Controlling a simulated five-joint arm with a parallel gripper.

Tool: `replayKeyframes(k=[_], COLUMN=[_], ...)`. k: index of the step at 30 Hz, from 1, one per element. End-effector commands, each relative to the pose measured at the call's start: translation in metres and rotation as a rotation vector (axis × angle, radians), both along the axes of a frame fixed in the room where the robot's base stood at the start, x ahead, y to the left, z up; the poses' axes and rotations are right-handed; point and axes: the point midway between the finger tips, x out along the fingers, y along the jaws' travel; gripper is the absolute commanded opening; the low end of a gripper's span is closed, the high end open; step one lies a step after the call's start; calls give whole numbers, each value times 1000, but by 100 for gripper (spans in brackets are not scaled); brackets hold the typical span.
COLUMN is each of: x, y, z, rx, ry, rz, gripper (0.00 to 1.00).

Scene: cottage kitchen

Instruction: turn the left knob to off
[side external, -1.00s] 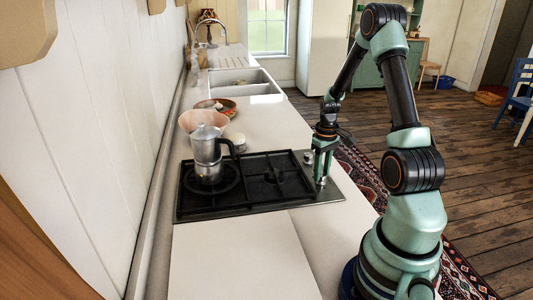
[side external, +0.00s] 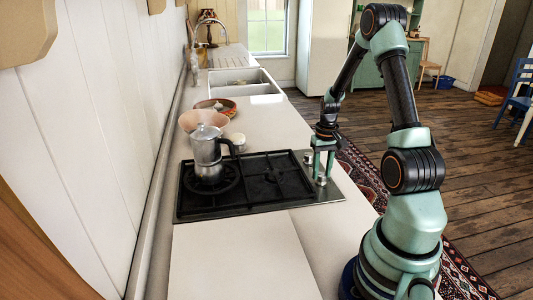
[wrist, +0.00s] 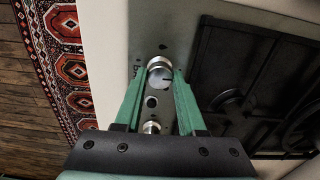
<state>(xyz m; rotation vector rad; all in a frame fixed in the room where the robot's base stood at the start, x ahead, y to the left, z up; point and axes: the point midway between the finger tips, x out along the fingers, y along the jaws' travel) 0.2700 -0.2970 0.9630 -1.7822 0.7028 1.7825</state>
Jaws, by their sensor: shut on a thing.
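The left knob (side external: 321,181) is the silvery round one nearer the camera on the hob's steel strip. In the wrist view the left knob (wrist: 160,66) sits between my fingertips, with a small dark mark on its face. My gripper (side external: 323,175) points down over it, its green fingers on either side; in the wrist view my gripper (wrist: 158,71) is shut on the knob. The other knob (side external: 308,157) stands farther along the strip and shows in the wrist view (wrist: 152,127) between the finger bases. I cannot read the knob's setting.
The black hob (side external: 245,208) lies left of the knobs, with a metal moka pot (side external: 207,147) on its left burner. A pink bowl (side external: 203,121) and a small white pot (side external: 238,139) stand behind it. The front worktop (side external: 240,260) is clear.

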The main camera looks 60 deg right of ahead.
Motion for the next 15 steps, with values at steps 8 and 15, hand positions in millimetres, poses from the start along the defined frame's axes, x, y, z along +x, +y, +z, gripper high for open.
replayKeyframes(k=[8, 15], x=[0, 0], y=[0, 0], z=[1, 1], rx=[1, 0], ry=[1, 0], rz=[1, 2], gripper=[62, 69])
